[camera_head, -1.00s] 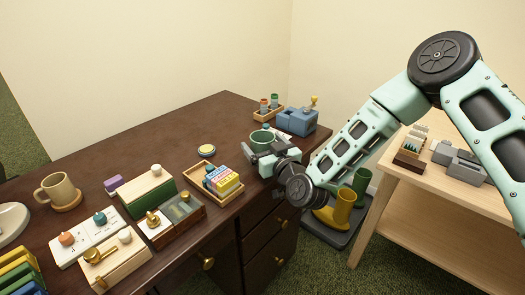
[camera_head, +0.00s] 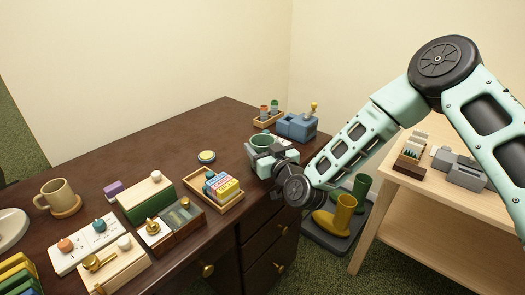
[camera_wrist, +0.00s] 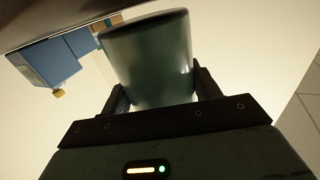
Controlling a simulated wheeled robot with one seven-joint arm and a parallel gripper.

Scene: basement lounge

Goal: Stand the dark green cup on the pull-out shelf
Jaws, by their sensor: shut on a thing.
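The dark green cup (camera_head: 262,139) is at the desk's right end in the head view, its rim and opening facing up. My gripper (camera_head: 264,148) is shut on it. In the wrist view the cup (camera_wrist: 148,62) fills the space between my two fingers (camera_wrist: 160,88), one on each side. The gripper body hides its lower part in the head view, so I cannot tell whether it touches the desktop. The brown desk (camera_head: 150,140) has drawers with brass knobs (camera_head: 207,270). I cannot make out a pull-out shelf.
Behind the cup are a blue block-like device (camera_head: 297,125) and a small wooden tray (camera_head: 266,121). A tray of coloured blocks (camera_head: 240,195) lies to the left. Yellow (camera_head: 338,216) and green boots stand on a dark mat below. A light wood table (camera_head: 440,185) is at right.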

